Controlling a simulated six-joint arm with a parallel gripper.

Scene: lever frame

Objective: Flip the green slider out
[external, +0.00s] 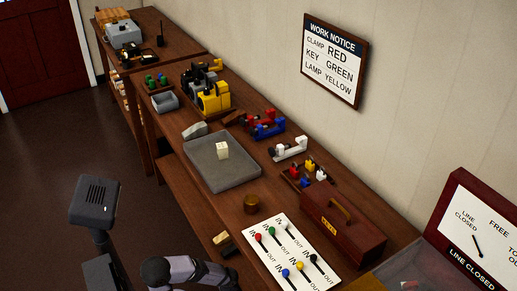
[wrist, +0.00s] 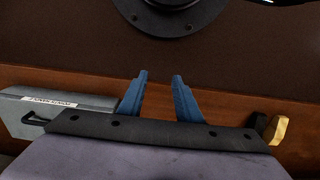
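The green slider (external: 272,231) is a small green knob on a white panel (external: 303,262) at the front of the bench. It sits at the upper end of its slot, by the IN mark, with OUT at the lower end. Red (external: 258,237), white, blue (external: 285,272), yellow (external: 300,265) and black (external: 314,258) knobs share the panel. My gripper (wrist: 160,82) shows in the wrist view with its two blue fingers apart and nothing between them. The panel is not in the wrist view. My fingertips cannot be made out in the external view.
A brown cylinder (external: 251,204), a grey tray (external: 199,166) with a pale block (external: 222,150), and a red-brown toolbox (external: 343,228) stand around the panel. A work notice (external: 335,60) hangs on the wall. The wrist view shows a labelled grey box (wrist: 60,108) at left.

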